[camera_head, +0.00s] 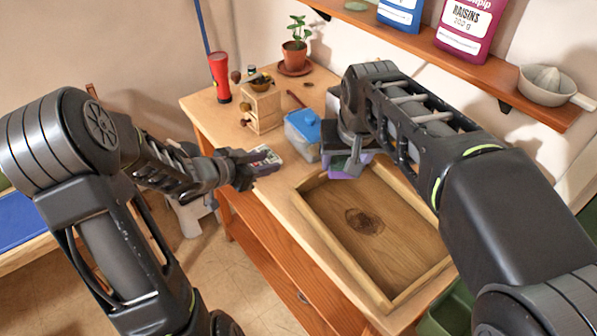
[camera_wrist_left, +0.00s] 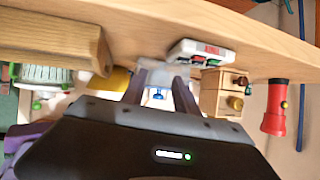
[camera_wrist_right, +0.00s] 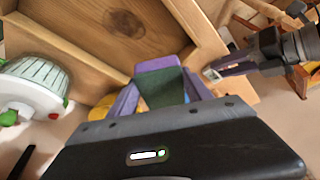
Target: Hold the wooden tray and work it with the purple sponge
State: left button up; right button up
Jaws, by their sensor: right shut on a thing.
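The wooden tray (camera_head: 385,287) lies on the workbench with a dark round mark (camera_head: 365,221) on its floor. It also shows in the right wrist view (camera_wrist_right: 80,62). My right gripper (camera_head: 350,166) is shut on the purple sponge (camera_head: 345,173), at the tray's far left corner. In the right wrist view the sponge (camera_wrist_right: 158,64) shows a dark green face between the fingers. I cannot tell whether it touches the tray. My left gripper (camera_head: 258,167) is left of the tray near the bench edge. Its fingers (camera_wrist_left: 158,90) stand apart with nothing between them.
A small white device (camera_wrist_left: 200,52) lies beside my left gripper. A blue-lidded tub (camera_head: 303,130), a wooden box (camera_head: 262,108), a red flashlight (camera_head: 220,78) and a potted plant (camera_head: 295,50) stand behind. A shelf (camera_head: 490,70) with bags and a juicer (camera_head: 545,85) hangs above.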

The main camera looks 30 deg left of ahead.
aim_at(299, 184)
pick_arm(q)
jog(key=d+h, duration=0.1)
jog(key=d, duration=0.2)
jog(key=d+r+m+h, duration=0.1)
jog(key=d, duration=0.2)
jog(key=d+r+h, duration=0.1)
jog(key=d, duration=0.3)
jog(key=shift+s+m, duration=0.1)
jog(key=shift+m, duration=0.3)
jog(key=shift+f, duration=0.1)
jog(key=x, duration=1.2)
jog(key=shift+d, duration=0.15)
jog(key=shift+c, duration=0.3)
grip_shut()
